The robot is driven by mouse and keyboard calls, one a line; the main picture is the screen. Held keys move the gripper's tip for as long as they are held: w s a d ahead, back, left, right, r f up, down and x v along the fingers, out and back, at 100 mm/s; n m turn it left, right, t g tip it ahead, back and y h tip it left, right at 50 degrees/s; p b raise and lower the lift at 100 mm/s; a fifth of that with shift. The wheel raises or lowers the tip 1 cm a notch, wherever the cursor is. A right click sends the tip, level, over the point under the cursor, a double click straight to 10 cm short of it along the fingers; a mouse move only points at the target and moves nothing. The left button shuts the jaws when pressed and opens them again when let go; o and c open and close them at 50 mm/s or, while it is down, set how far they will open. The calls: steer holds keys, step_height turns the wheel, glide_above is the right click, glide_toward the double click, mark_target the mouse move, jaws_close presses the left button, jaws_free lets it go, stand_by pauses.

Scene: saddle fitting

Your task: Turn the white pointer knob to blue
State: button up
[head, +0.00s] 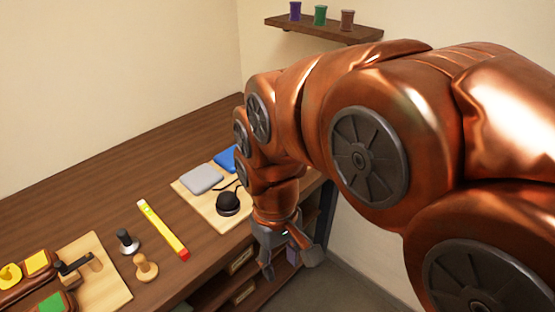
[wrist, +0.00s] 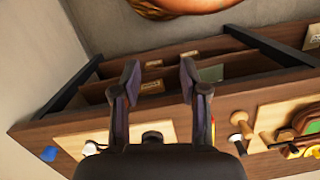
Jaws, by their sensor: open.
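My gripper (head: 287,258) is just right of this board, beyond the bench's front edge, pointing down. In the wrist view my gripper (wrist: 159,74) has its two fingers apart with nothing between them.
A yellow level-like bar (head: 162,228), a dark-handled tool (head: 127,241) and a wooden-knobbed tool (head: 146,266) lie left of the board. Another board (head: 108,278) holds a brown piece with yellow and green patches. Shelves are below; a wall shelf (head: 325,29) carries three spools.

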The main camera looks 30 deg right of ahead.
steer(key=w+d+r+n+b, duration=0.1)
steer(key=w+d+n, duration=0.1)
steer(key=w+d, duration=0.5)
steer(key=w+d+r+n+b, duration=0.1)
steer(key=w+d+n+b, duration=0.15)
steer(key=w, duration=0.95)
steer(key=w+d+f+n, duration=0.1)
steer(key=w+d, duration=0.3)
steer(key=w+d+f+n+t+b, duration=0.1)
steer(key=w+d+f+n, duration=0.1)
steer(key=w+d, duration=0.2)
steer(key=w+d+f+n+b, duration=0.1)
steer(key=w+d+f+n, duration=0.1)
steer(key=w+d, duration=0.3)
steer(key=shift+w+f+n+t, duration=0.15)
steer(key=shift+w+n+t, duration=0.15)
steer(key=shift+w, duration=0.4)
steer(key=shift+d+f, duration=0.1)
steer(key=shift+f, duration=0.05)
steer(key=shift+f+p, duration=0.7)
steer(key=shift+f, duration=3.05)
jaws_close()
